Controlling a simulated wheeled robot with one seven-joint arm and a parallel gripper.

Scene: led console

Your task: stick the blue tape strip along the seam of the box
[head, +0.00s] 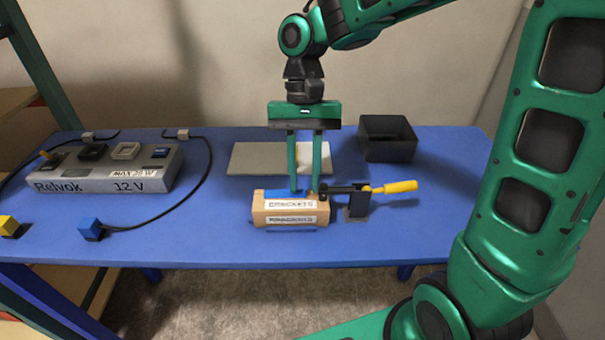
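A brown cardboard box (262,215) with white printed labels on its front stands near the front middle of the blue table. A blue strip (279,193) shows on the left part of its top. I cannot tell whether the tips touch the strip or whether the strip lies flat along the seam.
A black clamp (357,205) with a yellow handle (398,187) stands at the box's right end. The front right is clear.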

